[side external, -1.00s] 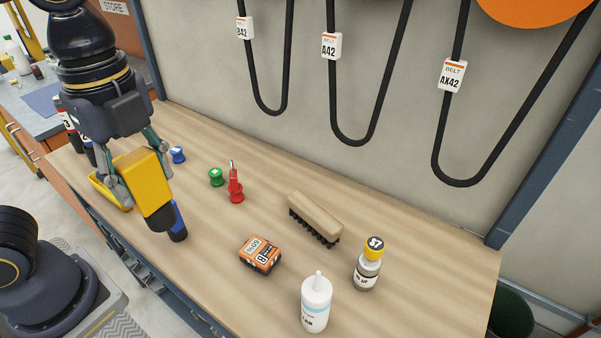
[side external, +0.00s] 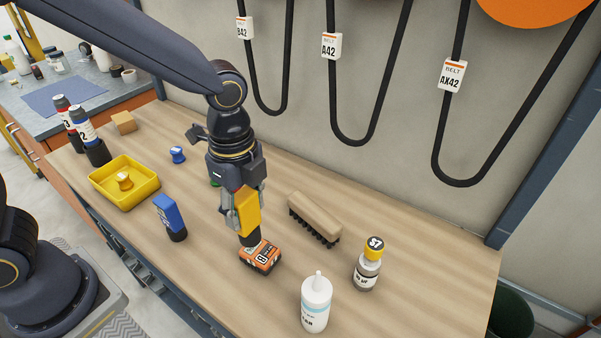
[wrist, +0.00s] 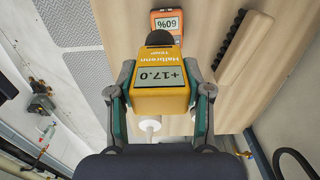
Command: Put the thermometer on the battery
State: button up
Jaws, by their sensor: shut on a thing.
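The thermometer is yellow with a dark lower end (side external: 249,211). In the wrist view the thermometer (wrist: 162,78) shows a "+17.0" display. My gripper (side external: 240,208) is shut on it and holds it about upright, dark end down. The battery (side external: 262,258) is an orange and black block lying on the bench; its "60%" display shows in the wrist view (wrist: 167,24). The thermometer's dark end is at the battery's back left part and hides some of it. I cannot tell whether they touch.
A brown brush (side external: 315,219) lies right of the battery. A white bottle (side external: 316,304) and a yellow-capped bottle (side external: 367,268) stand in front and to the right. A blue device (side external: 168,214) and a yellow tray (side external: 124,184) are at left. My arm hides most of a green item.

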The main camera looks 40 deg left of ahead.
aim_at(254, 222)
jog(key=shift+w+d+f, duration=0.2)
jog(key=shift+w+f, duration=0.3)
jog(key=shift+f, duration=0.1)
jog(key=shift+w+f, duration=0.15)
jog(key=shift+f, duration=1.55)
jog(key=o, duration=1.3)
jog(key=shift+f, duration=0.15)
jog(key=shift+o, duration=0.2)
notch_tip(254, 222, up, 12)
jog(key=s+a+r+n+t, duration=0.2)
jog(key=s+a+n, duration=0.3)
jog(key=a+n, duration=0.2)
jog(key=s+a+r+n+t, duration=0.3)
jog(key=s+a+n, duration=0.2)
jog(key=a+n, duration=0.3)
jog(key=n, duration=0.3)
jog(key=shift+r+t, duration=0.2)
jog(key=shift+t, duration=0.1)
